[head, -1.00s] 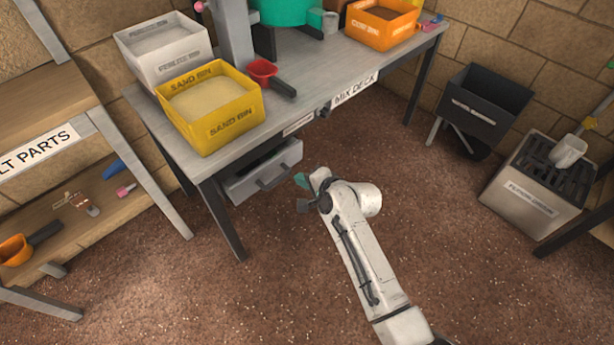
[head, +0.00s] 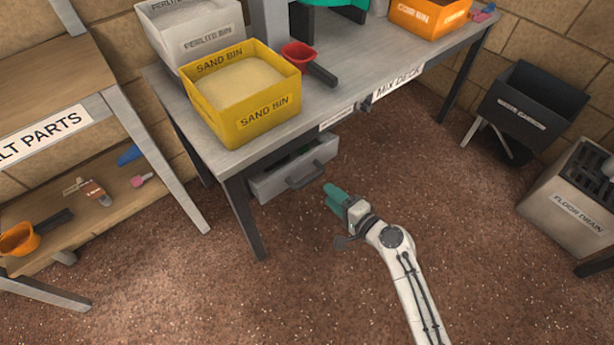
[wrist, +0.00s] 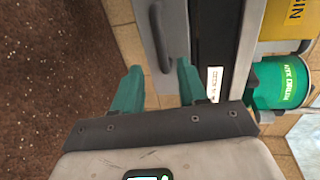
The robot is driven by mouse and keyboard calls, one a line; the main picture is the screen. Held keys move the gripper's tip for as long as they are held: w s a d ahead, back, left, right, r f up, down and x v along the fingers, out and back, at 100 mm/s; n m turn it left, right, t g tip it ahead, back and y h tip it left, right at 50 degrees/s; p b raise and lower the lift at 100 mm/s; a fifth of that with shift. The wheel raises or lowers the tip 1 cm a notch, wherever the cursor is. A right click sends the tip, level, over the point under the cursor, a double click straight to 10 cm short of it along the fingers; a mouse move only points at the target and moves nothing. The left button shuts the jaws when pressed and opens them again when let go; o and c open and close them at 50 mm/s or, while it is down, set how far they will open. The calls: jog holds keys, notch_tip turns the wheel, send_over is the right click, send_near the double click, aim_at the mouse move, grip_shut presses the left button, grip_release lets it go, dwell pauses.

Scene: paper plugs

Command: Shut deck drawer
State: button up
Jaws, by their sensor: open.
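The deck drawer (head: 296,172) is grey with a dark handle and sticks out open under the mix deck table (head: 345,60). Dark and green contents show inside it in the head view. My gripper (head: 329,196) has teal fingers and is in front of the drawer, a little to its right, apart from it in the head view. In the wrist view the drawer front (wrist: 160,40) with its handle lies ahead of my gripper (wrist: 160,78). The two fingers are spread with nothing between them.
The yellow sand bin (head: 262,115), white perlite bin (head: 205,40) and red scoop (head: 298,55) stand on the table. A table leg (head: 245,218) is left of the drawer. A parts shelf (head: 75,120) stands at left. The floor in front is clear.

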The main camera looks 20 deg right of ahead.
aim_at(310, 177)
jog(key=b+x, duration=0.2)
jog(key=x, duration=0.8)
jog(key=shift+s, duration=0.1)
grip_shut()
dwell(0.3)
